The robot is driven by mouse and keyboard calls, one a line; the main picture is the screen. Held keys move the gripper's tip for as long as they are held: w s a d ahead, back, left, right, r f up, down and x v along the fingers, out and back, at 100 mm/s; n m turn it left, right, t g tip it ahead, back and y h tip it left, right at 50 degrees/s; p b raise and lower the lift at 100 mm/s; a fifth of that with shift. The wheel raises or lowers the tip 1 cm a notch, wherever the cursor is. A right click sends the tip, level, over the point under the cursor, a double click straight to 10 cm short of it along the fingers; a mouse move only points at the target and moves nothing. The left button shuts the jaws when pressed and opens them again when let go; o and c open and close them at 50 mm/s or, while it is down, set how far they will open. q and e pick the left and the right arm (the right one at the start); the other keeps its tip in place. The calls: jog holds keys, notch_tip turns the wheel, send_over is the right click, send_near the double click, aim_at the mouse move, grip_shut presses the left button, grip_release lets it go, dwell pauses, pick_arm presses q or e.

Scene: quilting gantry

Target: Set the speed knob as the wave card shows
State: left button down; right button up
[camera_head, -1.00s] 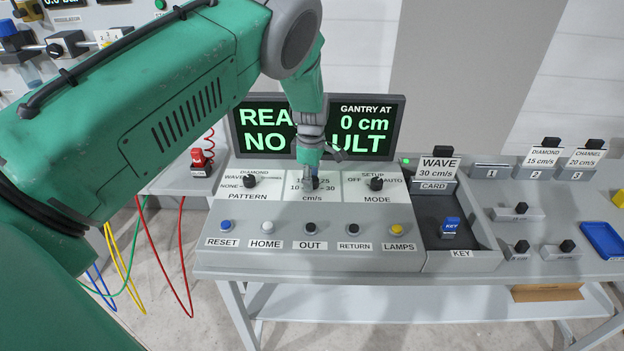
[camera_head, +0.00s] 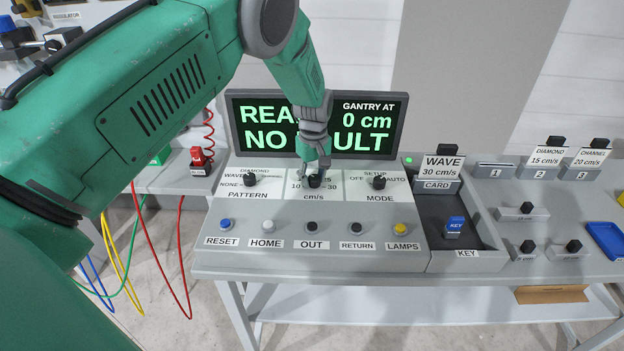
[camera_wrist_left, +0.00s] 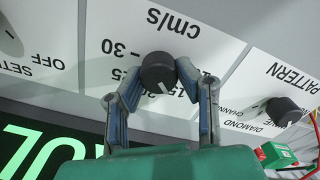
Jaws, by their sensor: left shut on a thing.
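The black speed knob (camera_head: 315,181) sits in the middle panel of the console, above the "cm/s" label. My left gripper (camera_head: 314,172) reaches down onto it from behind. In the left wrist view the knob (camera_wrist_left: 157,72) is between the two fingertips of my left gripper (camera_wrist_left: 163,80), which is shut on it. That view is upside down; the knob's white line points towards its lower right, not at the 30 mark. The exact mark is hidden by the fingers. The wave card (camera_head: 442,168) reads "WAVE 30 cm/s" and stands in the card slot. My right gripper is not in view.
The pattern knob (camera_head: 250,179) is left of the speed knob and the mode knob (camera_head: 379,182) right. A row of buttons, with the OUT button (camera_head: 311,228) in the middle, runs in front. The display (camera_head: 370,125) behind shows READY-like text, partly hidden, and 0 cm.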

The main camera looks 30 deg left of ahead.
pick_arm(q)
jog(key=m, duration=0.3)
jog(key=shift+w+d+r+m, duration=0.2)
jog(key=shift+w+d+m, duration=0.05)
jog(key=shift+m, duration=0.15)
jog(key=m, duration=0.3)
jog(key=shift+m+b, duration=0.3)
jog(key=shift+b, duration=0.05)
jog(key=m, duration=0.3)
jog(key=shift+m, duration=0.4)
jog(key=m, duration=1)
jog(key=shift+s+a+m+b, duration=0.1)
jog(key=shift+s+m+b, duration=0.05)
jog(key=shift+m+b, duration=0.25)
jog(key=m, duration=0.5)
jog(key=shift+r, duration=0.1)
jog(key=shift+m, duration=0.3)
jog(key=c, duration=1.2)
grip_release()
jog(key=shift+a, duration=0.1)
jog(key=shift+s, duration=0.1)
